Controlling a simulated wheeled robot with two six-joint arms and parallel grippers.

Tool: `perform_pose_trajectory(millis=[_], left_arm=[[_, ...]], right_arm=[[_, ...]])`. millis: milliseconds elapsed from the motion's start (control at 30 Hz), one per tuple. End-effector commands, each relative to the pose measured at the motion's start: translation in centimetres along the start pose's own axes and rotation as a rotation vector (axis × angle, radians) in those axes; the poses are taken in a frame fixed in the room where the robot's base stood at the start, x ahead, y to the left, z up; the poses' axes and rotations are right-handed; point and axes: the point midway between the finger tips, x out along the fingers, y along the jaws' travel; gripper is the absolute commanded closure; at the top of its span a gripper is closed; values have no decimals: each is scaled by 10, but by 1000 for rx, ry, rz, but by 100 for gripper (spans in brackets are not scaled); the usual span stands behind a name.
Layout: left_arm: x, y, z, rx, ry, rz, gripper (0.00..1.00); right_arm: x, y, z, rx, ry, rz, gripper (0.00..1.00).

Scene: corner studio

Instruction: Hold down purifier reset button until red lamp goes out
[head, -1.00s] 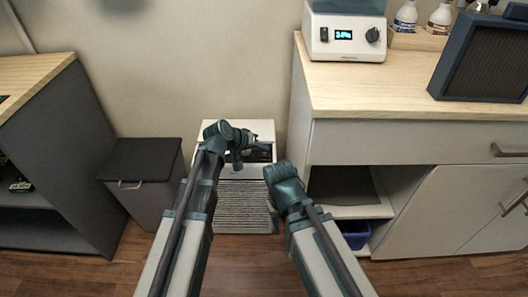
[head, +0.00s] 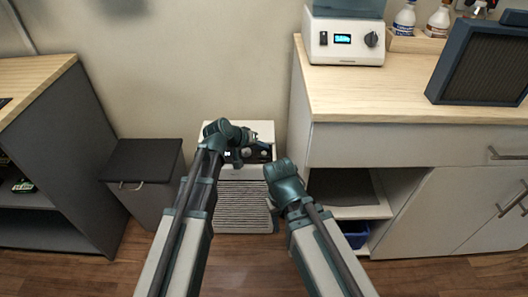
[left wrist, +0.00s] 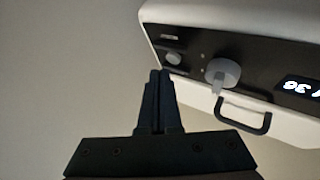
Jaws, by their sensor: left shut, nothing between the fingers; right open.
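The white purifier (head: 245,205) stands on the floor against the wall, with a louvred front and a dark control panel near its top. In the left wrist view the panel (left wrist: 250,85) carries a small round grey button (left wrist: 173,59), a larger grey knob (left wrist: 222,74) and a lit display (left wrist: 300,87). I see no red light in either view. My left gripper (left wrist: 160,75) is shut and empty, its tips close by the small button; contact cannot be told. It also shows at the panel in the head view (head: 258,145). My right gripper (head: 273,205) is lower, mostly hidden by its wrist.
A dark bin (head: 143,180) stands left of the purifier. A cabinet with a wooden top (head: 400,95) and open shelf is close on the right. A black handle (left wrist: 243,117) juts out below the panel knob in the left wrist view. Bare floor lies in front.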

Motion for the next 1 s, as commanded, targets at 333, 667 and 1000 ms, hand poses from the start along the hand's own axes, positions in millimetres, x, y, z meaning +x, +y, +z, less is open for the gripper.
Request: perform_pose_trajectory(millis=[333,667,1000], left_arm=[[-7,5,-5,0,0,0,100],[-30,22,-22,0,0,0,100],[-34,25,-25,0,0,0,100]], right_arm=[[-10,1,1,0,0,0,50],[-43,4,2,0,0,0,50],[-49,5,3,0,0,0,50]])
